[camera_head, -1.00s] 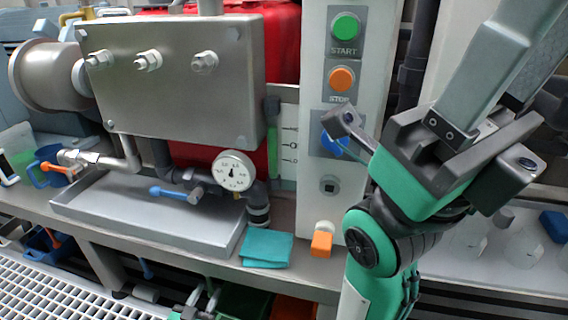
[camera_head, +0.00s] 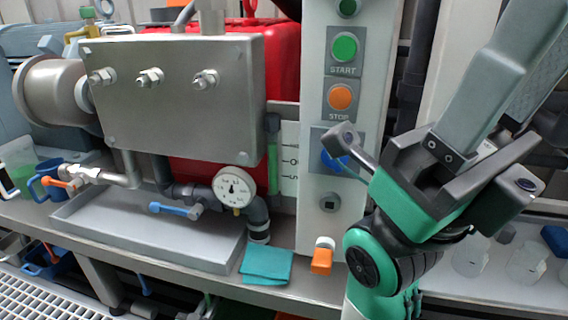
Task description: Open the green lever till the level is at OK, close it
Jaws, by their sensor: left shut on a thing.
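My left gripper (camera_head: 520,68) is on the right side, its grey fingers pointing to the upper right from a dark palm. The fingers lie close together. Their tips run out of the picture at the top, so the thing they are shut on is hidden. I cannot make out a green lever in this view. A narrow upright strip (camera_head: 273,165), green with a dark top, stands beside a white marked scale (camera_head: 289,160); the marks are too small to read surely. My right gripper is not in view.
A white panel carries a green START button (camera_head: 344,47) and an orange STOP button (camera_head: 340,96). Left of it are a steel box (camera_head: 180,105), a round gauge (camera_head: 234,187), a blue lever (camera_head: 168,209) and a grey tray (camera_head: 120,238). A teal cloth (camera_head: 266,264) lies on the bench.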

